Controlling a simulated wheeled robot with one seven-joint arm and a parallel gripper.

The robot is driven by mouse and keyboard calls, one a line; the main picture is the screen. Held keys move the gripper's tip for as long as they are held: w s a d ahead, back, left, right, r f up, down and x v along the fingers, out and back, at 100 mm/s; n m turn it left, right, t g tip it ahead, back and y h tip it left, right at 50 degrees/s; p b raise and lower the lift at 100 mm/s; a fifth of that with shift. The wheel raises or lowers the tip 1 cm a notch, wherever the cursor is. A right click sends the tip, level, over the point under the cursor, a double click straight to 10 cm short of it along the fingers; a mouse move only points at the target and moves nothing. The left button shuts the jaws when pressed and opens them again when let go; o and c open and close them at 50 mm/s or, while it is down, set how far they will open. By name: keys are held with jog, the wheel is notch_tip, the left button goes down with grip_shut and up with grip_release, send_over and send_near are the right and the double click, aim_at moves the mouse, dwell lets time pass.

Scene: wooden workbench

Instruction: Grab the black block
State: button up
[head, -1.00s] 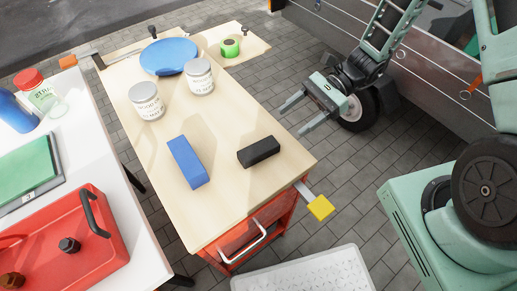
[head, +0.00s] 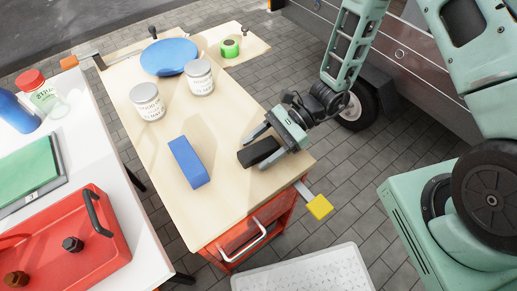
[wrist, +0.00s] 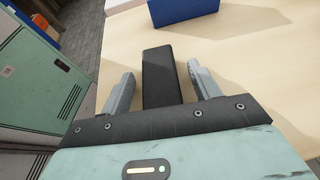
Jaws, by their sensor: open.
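The black block (head: 258,151) lies on the wooden workbench (head: 215,210) near its right edge. My gripper (head: 262,149) is open at the block, with a finger on each side of it. In the wrist view the black block (wrist: 160,77) lies between the two spread fingers of my gripper (wrist: 158,88), with a gap showing on both sides. Its near end is hidden by the gripper body. I cannot tell how high the fingers are above the bench top.
A blue block (head: 188,162) lies left of the black block and shows ahead in the wrist view (wrist: 183,10). Two white jars (head: 148,103) (head: 200,78), a blue plate (head: 169,56) and green tape (head: 230,47) stand farther back. The bench front is clear.

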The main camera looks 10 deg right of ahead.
jog(key=c, duration=1.1)
jog(key=shift+r, duration=0.1)
